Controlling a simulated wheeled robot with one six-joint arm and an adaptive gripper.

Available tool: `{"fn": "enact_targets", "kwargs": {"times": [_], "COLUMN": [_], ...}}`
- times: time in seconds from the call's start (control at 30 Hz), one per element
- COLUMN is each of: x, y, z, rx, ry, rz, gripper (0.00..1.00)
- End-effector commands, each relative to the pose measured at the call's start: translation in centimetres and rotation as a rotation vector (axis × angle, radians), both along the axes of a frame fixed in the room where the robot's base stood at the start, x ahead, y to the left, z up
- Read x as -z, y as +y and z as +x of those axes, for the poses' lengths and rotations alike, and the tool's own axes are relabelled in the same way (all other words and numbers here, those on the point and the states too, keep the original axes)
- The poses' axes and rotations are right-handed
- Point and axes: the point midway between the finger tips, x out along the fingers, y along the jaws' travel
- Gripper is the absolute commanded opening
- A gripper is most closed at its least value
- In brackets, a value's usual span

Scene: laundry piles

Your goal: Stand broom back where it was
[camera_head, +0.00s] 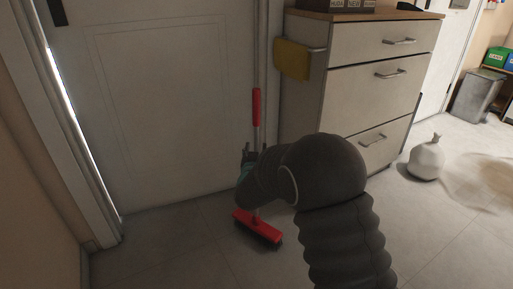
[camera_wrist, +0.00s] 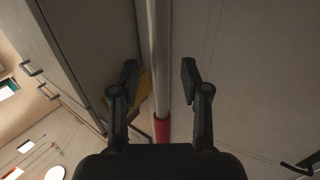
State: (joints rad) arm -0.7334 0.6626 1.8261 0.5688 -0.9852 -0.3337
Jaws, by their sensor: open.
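The broom (camera_head: 256,107) stands nearly upright in the corner between the white door and the drawer cabinet, with a red grip, a grey pole and a red head (camera_head: 257,227) on the floor. My gripper (camera_head: 248,155) is at the pole below the red grip, partly hidden by my own dark arm. In the wrist view my gripper (camera_wrist: 160,78) is open, with one finger on each side of the pole (camera_wrist: 157,45). No finger visibly touches it. The middle of the pole is hidden by my arm in the head view.
The drawer cabinet (camera_head: 350,85) stands close on the right, with a yellow cloth (camera_head: 292,60) on its side rail. The door (camera_head: 160,100) is behind the broom. A white tied bag (camera_head: 427,160) and a grey bin (camera_head: 478,95) are farther right. Floor at left is clear.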

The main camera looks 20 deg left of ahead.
Motion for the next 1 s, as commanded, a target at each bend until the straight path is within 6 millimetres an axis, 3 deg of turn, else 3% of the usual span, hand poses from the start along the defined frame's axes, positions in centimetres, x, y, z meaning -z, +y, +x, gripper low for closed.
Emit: {"fn": "enact_targets", "kwargs": {"times": [0.3, 0.5, 0.7, 1.0], "x": [-0.1, -0.1, -0.1, -0.5], "y": [-1.7, -2.4, -2.7, -3.1], "z": [-6.2, -8.9, -9.9, -9.7], "rx": [-0.002, 0.0, 0.0, -0.001], "ry": [0.001, 0.001, 0.0, 0.01], "rz": [-0.001, 0.0, 0.0, 0.003], "gripper": [0.46, 0.46, 0.46, 0.46]}}
